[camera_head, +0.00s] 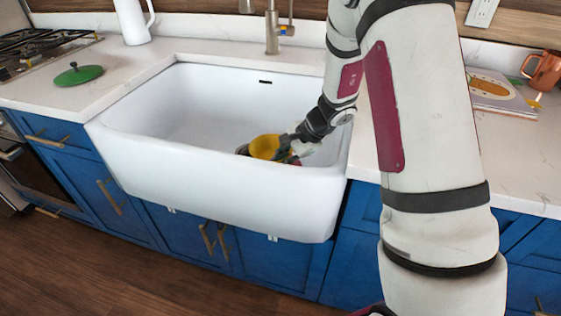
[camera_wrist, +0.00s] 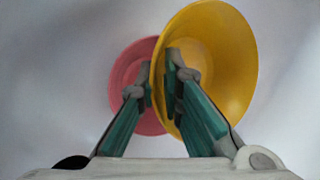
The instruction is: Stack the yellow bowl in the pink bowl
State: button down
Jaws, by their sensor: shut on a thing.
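The yellow bowl (camera_head: 264,147) is inside the white sink in the head view. It shows large and tilted in the wrist view (camera_wrist: 224,62). My gripper (camera_wrist: 160,82) is shut on the yellow bowl's near left wall, one finger inside the bowl and one outside. The head view shows my gripper (camera_head: 290,149) low in the sink at its right side. The pink bowl (camera_wrist: 125,76) lies beyond and to the left of the yellow bowl in the wrist view, partly covered by it and the fingers. I cannot make out the pink bowl in the head view.
The white sink (camera_head: 220,180) has high walls around my gripper, with free floor to the left. A faucet (camera_head: 272,30) stands behind it. A green lid (camera_head: 79,74), a white pitcher (camera_head: 133,22), a book (camera_head: 498,95) and a copper mug (camera_head: 544,70) are on the counter.

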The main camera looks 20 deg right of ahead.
jog(key=shift+f+b, duration=0.45)
jog(key=shift+b, duration=0.2)
jog(key=c, duration=1.7)
grip_release()
